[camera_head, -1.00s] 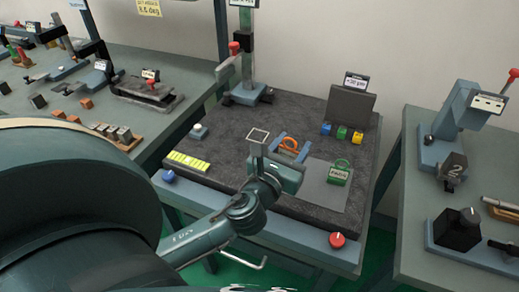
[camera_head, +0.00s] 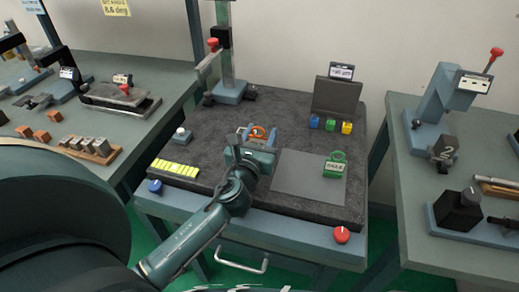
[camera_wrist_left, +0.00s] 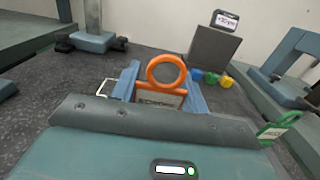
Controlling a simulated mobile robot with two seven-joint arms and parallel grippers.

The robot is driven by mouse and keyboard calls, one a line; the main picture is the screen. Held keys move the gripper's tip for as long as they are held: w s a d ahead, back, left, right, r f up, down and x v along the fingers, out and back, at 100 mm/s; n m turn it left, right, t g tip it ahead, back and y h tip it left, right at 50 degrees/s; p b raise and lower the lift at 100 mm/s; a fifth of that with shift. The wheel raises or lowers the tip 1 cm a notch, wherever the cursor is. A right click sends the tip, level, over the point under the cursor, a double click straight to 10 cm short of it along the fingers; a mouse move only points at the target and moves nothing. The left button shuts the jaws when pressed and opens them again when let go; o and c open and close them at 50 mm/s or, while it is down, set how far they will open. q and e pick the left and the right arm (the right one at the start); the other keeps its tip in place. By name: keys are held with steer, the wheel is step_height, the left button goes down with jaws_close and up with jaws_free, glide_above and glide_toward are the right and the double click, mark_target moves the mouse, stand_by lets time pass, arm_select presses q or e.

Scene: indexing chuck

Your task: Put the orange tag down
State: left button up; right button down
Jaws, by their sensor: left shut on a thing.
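The orange tag (camera_head: 258,131) has a ring on top. In the left wrist view the ring (camera_wrist_left: 166,72) stands upright above a labelled plate (camera_wrist_left: 160,100), which is between the blue fingers of my left gripper (camera_wrist_left: 161,90). My left gripper (camera_head: 257,136) is shut on the tag over the dark mat (camera_head: 290,106), left of the grey plate. The tag's lower part is hidden behind the gripper, so I cannot tell whether it touches the mat. My right gripper is not in view.
A green tag (camera_head: 335,170) is on the grey plate (camera_head: 308,180). A dark grey stand (camera_head: 337,97) with small coloured blocks (camera_head: 330,124) is behind. A post fixture (camera_head: 228,88) stands at back left. A yellow strip (camera_head: 175,168) and red knob (camera_head: 342,235) are near the front.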

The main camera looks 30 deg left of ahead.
arm_select(q)
step_height(320, 180, down, 3)
steer(key=shift+b, duration=0.6)
steer(key=shift+f, duration=0.3)
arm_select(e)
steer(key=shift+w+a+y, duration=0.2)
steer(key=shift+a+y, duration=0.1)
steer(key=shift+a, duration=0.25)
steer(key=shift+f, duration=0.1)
arm_select(q)
steer(key=o, duration=1)
steer(key=shift+f, duration=0.1)
steer(key=shift+c, duration=0.2)
